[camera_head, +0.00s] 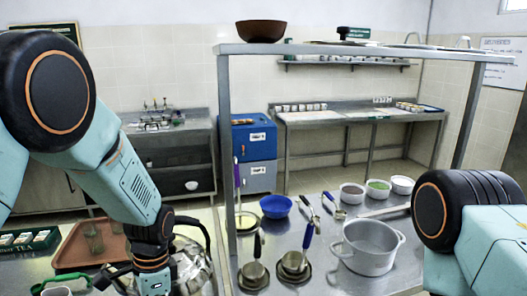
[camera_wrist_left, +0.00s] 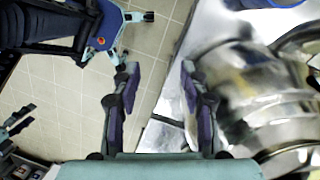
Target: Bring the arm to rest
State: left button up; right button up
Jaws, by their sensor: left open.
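My left arm comes in from the left in the head view and points down. Its gripper is largely cut off by the lower edge there, beside a shiny metal vessel (camera_head: 195,268) with a dark curved handle. In the left wrist view my left gripper (camera_wrist_left: 160,75) is open, with nothing between its two fingers. The vessel (camera_wrist_left: 265,95) fills the right side of that view, close to the right finger; I cannot tell whether they touch. Part of my right arm shows at the right of the head view; its gripper is out of frame.
A brown tray (camera_head: 78,257) lies left of my left gripper. A metal shelf (camera_head: 350,50) on posts rises over the counter. A pot (camera_head: 368,248), a blue bowl (camera_head: 276,206) and small pans (camera_head: 294,265) stand right of the post. Floor shows in the wrist view.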

pick_arm(q)
jog(key=s+f+n+b, duration=0.25)
jog(key=s+f, duration=0.25)
jog(key=f, duration=0.3)
jog(key=s+f+n+t+h+b, duration=0.1)
jog(key=s+f+n+b, duration=0.15)
jog(key=s+f, duration=0.4)
jog(key=s+f+n+b, duration=0.1)
jog(key=s+f+b, duration=0.3)
jog(key=f, duration=0.5)
jog(key=s+f+n+t+b, duration=0.1)
jog(key=s+f+n+b, duration=0.4)
jog(key=s+f, duration=0.3)
jog(key=s+b, duration=0.1)
jog(key=s, duration=0.3)
jog(key=shift+a+n, duration=0.3)
pick_arm(e)
notch_tip(320, 180, down, 16)
jog(key=shift+f, duration=0.15)
pick_arm(q)
jog(key=shift+s, duration=0.1)
jog(key=shift+c, duration=0.5)
